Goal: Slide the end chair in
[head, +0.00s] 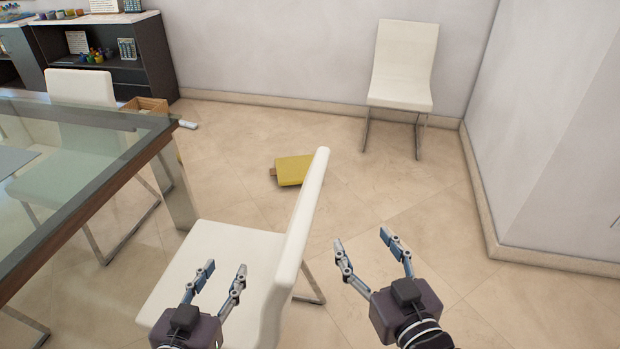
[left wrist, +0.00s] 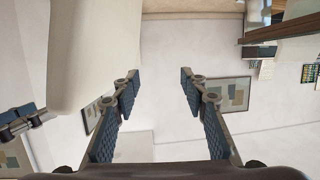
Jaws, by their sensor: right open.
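The end chair (head: 297,225) is white with metal legs and stands at the near right end of the table, its seat toward the table and its backrest on the right. The glass table (head: 150,148) has a wooden rim. My left gripper (head: 225,266) is open and appears over the chair's seat, left of the backrest. In the left wrist view its fingers (left wrist: 160,75) are apart with nothing between them, and a pale surface, probably the chair (left wrist: 90,50), fills the upper left. My right gripper (head: 362,239) is open and empty, right of the backrest. Contact with the chair cannot be told.
A yellow object (head: 294,170) lies on the floor beyond the chair. Another white chair (head: 402,68) stands by the back wall. A second white chair (head: 80,88) is at the table's far side. A box (head: 146,105) sits near the dark shelf (head: 110,45). Floor at right is clear.

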